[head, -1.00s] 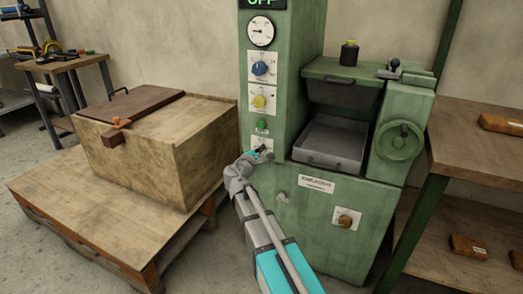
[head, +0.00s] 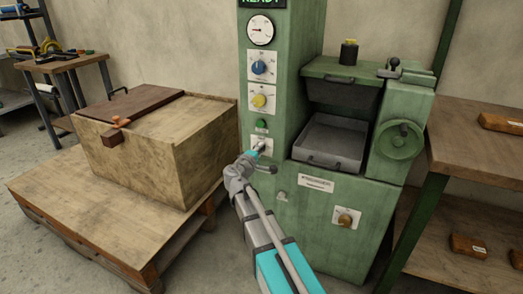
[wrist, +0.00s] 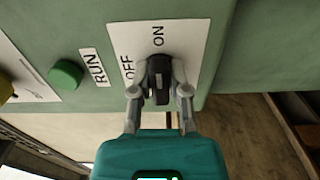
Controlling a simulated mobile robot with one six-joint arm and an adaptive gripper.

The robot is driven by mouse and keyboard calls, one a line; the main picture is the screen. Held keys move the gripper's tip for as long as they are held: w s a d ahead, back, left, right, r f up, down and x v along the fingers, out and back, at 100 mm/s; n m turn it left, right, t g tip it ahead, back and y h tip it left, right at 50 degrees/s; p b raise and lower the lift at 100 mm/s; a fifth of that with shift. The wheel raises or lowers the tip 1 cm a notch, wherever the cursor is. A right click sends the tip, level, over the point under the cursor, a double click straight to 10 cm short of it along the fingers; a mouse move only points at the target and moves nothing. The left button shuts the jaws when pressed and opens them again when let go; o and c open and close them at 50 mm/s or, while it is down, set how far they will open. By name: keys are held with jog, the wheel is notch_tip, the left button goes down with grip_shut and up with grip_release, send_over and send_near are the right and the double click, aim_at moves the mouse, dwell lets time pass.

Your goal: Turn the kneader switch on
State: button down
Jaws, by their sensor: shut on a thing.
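The kneader (head: 318,240) is the green machine in the middle of the head view. Its display (head: 262,3) at the top edge is partly cut off and reads READY. Its switch is a black knob (wrist: 160,72) on a white plate (wrist: 195,40) marked ON and OFF in the wrist view. The knob's long side points up toward the ON mark. My gripper (wrist: 160,97) is shut on the knob, one finger on each side. In the head view my gripper (head: 257,151) hides much of the switch on the lower front panel.
A green button (wrist: 65,75) beside the RUN label is near the switch. Blue (head: 259,67) and yellow (head: 260,101) knobs sit above. A wooden box (head: 190,145) stands on a pallet to the left, and a shelf (head: 470,150) is to the right.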

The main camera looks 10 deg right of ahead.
jog(key=shift+s+d, duration=0.1)
jog(key=c, duration=0.7)
grip_release()
jog(key=shift+o, duration=0.5)
jog(key=v, duration=1.2)
